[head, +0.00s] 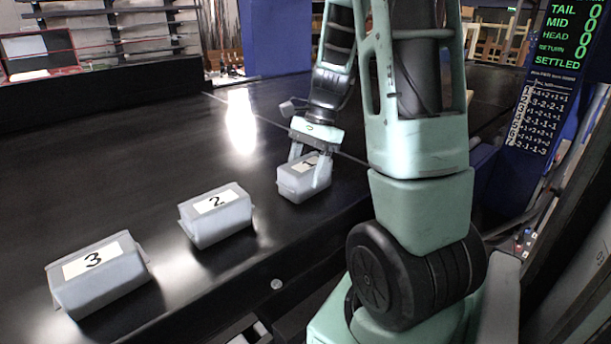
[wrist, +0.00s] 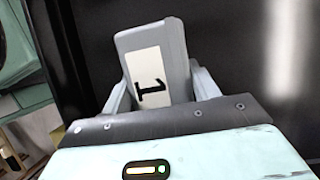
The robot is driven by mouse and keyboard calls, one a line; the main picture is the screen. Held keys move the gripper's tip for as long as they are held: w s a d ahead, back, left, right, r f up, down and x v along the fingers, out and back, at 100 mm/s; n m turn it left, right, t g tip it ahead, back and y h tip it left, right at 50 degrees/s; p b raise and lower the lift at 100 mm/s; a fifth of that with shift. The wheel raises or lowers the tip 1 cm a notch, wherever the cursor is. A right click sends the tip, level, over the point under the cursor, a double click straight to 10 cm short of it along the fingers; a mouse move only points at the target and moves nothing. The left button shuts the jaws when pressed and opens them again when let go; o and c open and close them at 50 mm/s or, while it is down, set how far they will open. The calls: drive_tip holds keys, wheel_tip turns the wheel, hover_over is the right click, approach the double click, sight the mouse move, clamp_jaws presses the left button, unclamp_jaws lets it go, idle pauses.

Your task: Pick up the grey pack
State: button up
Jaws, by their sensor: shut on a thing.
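Three grey packs with white number labels are in the head view. The pack labelled 1 (head: 290,186) is the farthest along the black belt, under my gripper (head: 308,176). My gripper is shut on pack 1, with a finger on either side of it. In the wrist view pack 1 (wrist: 175,50) sits between the two fingers (wrist: 160,95), its label partly visible. I cannot tell whether it touches the belt. The pack labelled 2 (head: 217,222) lies to its left and nearer. The pack labelled 3 (head: 100,283) is nearest, at the lower left.
The black conveyor belt (head: 150,160) is clear behind the packs. A dark display with green words (head: 563,30) and a sheet of number rows (head: 541,117) stands at the right. A blue post (head: 275,35) and shelving (head: 120,30) are at the back.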

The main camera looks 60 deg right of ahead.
sight(305, 163)
drive_tip(key=shift+r, duration=0.15)
wheel_tip(305, 163, up, 10)
drive_tip(key=p, duration=0.9)
drive_tip(key=shift+r+p, duration=0.2)
drive_tip(key=shift+p, duration=0.1)
